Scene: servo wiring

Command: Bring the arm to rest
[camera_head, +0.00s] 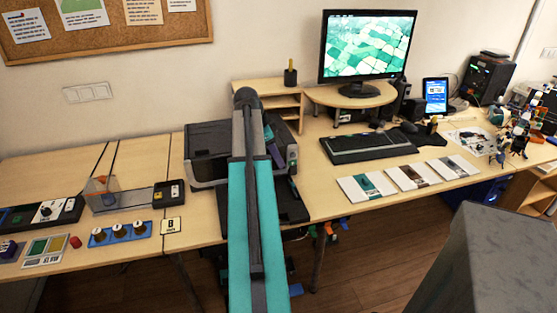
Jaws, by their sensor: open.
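My arm fills the centre of the head view. Its long teal and grey link rises from the bottom edge to a dark rounded joint at the top, in front of the black printer (207,150). I do not see the gripper's fingers; the arm's far end is hidden or cannot be made out. Nothing held can be seen.
The desk (330,205) runs along the wall with a monitor (366,50), a keyboard (367,148) and several sample boards (366,186). A knob panel (120,233) and small devices stand at left. A dark grey block-like shape fills the lower right. Floor (365,270) shows in front.

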